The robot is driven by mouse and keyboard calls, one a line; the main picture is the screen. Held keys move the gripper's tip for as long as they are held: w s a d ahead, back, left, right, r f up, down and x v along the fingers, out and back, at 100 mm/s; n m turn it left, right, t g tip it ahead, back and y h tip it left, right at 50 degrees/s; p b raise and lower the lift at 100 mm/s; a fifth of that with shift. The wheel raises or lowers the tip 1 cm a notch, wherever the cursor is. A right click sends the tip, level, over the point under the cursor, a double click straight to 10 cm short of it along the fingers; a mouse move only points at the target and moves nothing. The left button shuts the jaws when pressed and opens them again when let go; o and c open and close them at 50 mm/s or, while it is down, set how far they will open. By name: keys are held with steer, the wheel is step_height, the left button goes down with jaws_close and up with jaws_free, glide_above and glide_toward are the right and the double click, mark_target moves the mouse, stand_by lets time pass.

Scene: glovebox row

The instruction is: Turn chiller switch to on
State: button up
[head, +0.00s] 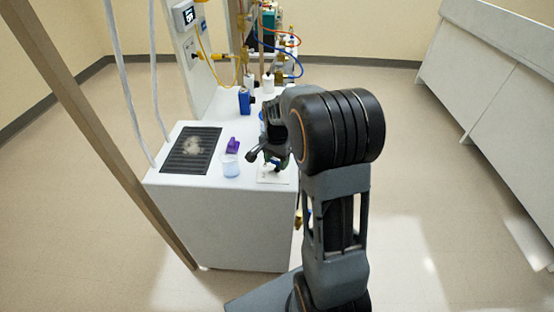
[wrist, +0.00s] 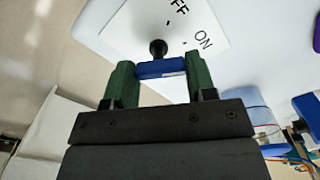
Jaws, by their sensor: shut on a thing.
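The chiller switch has a blue bar handle (wrist: 162,68) and a black stem (wrist: 158,48) on a white plate (wrist: 130,35). The plate carries the printed words OFF and ON, each with a short dash mark; OFF is partly cut off by the frame's top edge. My gripper (wrist: 155,85) has green fingers on either side of the blue handle and is shut on it. I cannot tell which mark the switch points to. In the head view my gripper (head: 270,160) is at the white plate (head: 272,176) on the bench's right front corner; the handle is hidden there.
A beaker of pale blue liquid (head: 230,166), a purple object (head: 232,145) and a dark grille (head: 190,152) are left of my gripper on the white bench (head: 215,205). A blue bottle (head: 244,102) and a white bottle (head: 268,84) stand behind. Open floor lies to the right.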

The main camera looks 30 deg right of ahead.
mark_target(277, 161)
steer(key=o, duration=0.9)
steer(key=shift+o, duration=0.2)
step_height(277, 161, up, 14)
steer(key=shift+p, duration=0.3)
steer(key=shift+f, duration=0.1)
stand_by(0.6)
